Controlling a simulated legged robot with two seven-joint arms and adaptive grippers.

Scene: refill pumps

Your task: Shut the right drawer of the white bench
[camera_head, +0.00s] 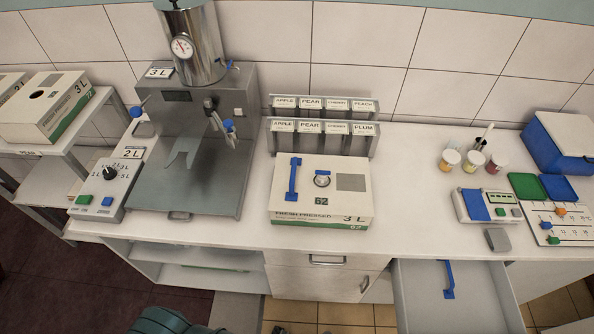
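The white bench (420,185) runs across the view against a tiled wall. Its right drawer (415,300) is pulled out toward me at the lower right, and its grey inside shows from above. A blue bar-shaped piece (448,280) shows in the drawer, near its back. The drawer's front edge is cut off by the bottom of the view. Neither of my grippers is in view.
A 3 L carton (320,200) stands on the bench beside a metal filling machine (205,150). A keypad device (485,205), several small jars (473,161) and a blue box (555,140) stand above the drawer. A closed drawer (328,261) is left of it.

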